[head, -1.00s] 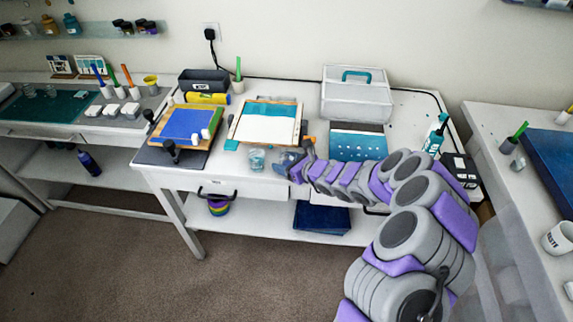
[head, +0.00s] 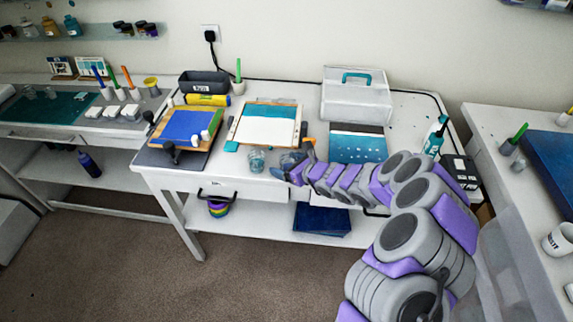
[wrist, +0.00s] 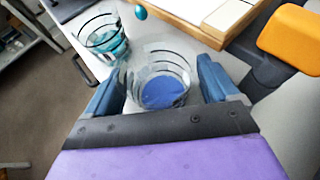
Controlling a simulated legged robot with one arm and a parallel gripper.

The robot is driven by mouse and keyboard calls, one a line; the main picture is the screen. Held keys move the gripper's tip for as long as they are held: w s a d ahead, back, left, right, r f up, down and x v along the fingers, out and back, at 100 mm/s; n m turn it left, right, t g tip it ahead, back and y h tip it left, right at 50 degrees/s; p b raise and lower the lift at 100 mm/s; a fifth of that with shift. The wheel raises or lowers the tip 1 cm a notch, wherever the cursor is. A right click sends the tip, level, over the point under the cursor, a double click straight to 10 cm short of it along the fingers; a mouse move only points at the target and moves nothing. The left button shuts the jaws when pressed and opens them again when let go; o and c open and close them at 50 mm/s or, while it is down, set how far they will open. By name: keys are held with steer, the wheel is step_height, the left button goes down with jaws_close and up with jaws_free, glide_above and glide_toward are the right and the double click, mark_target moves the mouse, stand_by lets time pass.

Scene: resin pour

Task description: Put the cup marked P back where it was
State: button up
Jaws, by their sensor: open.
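A clear cup with blue liquid (wrist: 163,88) stands on the white table between the open fingers of my gripper (wrist: 161,72) in the wrist view. The cup also shows at the table's front in the head view (head: 291,160), partly behind my gripper (head: 281,172). A second clear cup with teal liquid (wrist: 105,42) stands just left of it, apart from the left finger; it also shows in the head view (head: 257,160). Dark bands show on both cups, but I cannot read a letter P on either.
A wood-framed white and teal panel (head: 268,125) lies just behind the cups. A blue framed board (head: 185,127) is to the left, a teal dotted panel (head: 358,148) to the right. The table's front edge is close. An orange-handled tool (wrist: 290,38) lies near the right finger.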

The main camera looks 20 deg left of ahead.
steer(key=p+v, duration=0.2)
steer(key=v, duration=1)
steer(key=shift+r, duration=0.1)
steer(key=s+a+r+n+g+y, duration=0.1)
steer(key=s+a+r+n+g, duration=0.1)
steer(key=s+r+n, duration=0.45)
steer(key=s+a+r+n+g+y, duration=0.1)
steer(key=r+n, duration=0.2)
steer(key=r, duration=0.6)
steer(key=s+d+r+n+g+h, duration=0.2)
steer(key=s+r+n+g, duration=0.15)
steer(key=s+n, duration=0.55)
steer(key=s+d+f+n+h, duration=0.1)
steer(key=s+d+n+h, duration=0.1)
steer(key=s+d+h, duration=0.4)
steer(key=s+d+f+n+h, duration=0.2)
steer(key=s+d+h, duration=0.4)
steer(key=s+d, duration=0.9)
steer(key=d+g, duration=0.1)
steer(key=d, duration=0.6)
